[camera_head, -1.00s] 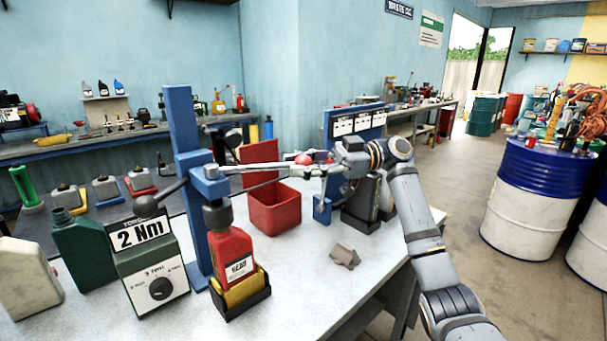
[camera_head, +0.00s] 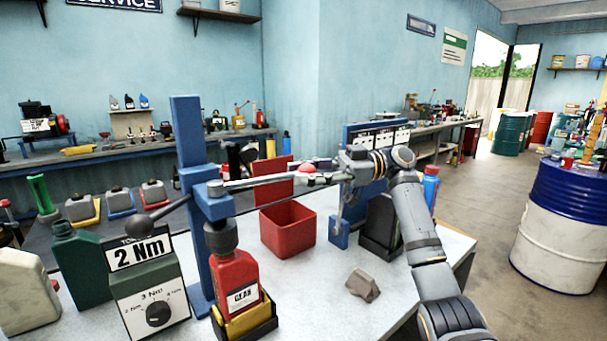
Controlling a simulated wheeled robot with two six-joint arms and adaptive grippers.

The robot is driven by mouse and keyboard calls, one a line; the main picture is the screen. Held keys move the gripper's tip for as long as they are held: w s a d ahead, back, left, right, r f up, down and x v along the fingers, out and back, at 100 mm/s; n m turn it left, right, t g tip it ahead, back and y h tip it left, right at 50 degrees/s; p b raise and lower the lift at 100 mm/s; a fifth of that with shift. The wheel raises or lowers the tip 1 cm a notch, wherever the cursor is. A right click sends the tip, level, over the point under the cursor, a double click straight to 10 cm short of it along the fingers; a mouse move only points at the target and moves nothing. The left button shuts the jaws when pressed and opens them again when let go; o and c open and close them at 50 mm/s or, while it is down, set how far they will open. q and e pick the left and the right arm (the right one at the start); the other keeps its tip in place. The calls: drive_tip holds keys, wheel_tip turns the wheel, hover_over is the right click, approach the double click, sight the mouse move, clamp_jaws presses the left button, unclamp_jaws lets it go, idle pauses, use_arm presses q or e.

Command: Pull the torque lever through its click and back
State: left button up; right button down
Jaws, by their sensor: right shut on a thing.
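The torque lever (camera_head: 262,181) is a pale bar running right from a pivot on the blue post (camera_head: 192,140), with a red knob (camera_head: 307,167) near its far end. My right gripper (camera_head: 318,178) is shut on the lever at that knob end, and its fingers partly hide the grip. Below the lever's pivot a red bottle (camera_head: 235,279) with a dark cap stands upright in a yellow and black holder. The green torque box (camera_head: 150,292) left of the post shows "2 Nm" above a dial. My left gripper is out of view.
A red bin (camera_head: 287,230) stands behind the bottle. A grey crumpled rag (camera_head: 362,285) lies on the pale bench (camera_head: 318,310). A black holder (camera_head: 379,230) and blue rack stand near my right forearm. Green and cream cans crowd the left. The front middle of the bench is clear.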

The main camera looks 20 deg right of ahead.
drive_tip(key=shift+w, duration=0.1)
drive_tip(key=c, duration=1.2)
unclamp_jaws()
drive_tip(key=shift+d, duration=0.1)
drive_tip(key=o, duration=0.3)
drive_tip(key=shift+w+d+f, duration=0.1)
drive_tip(key=shift+d, duration=0.1)
drive_tip(key=shift+o, duration=0.2)
drive_tip(key=shift+a, duration=0.15)
drive_tip(key=d, duration=1.2)
drive_tip(key=shift+s, duration=0.25)
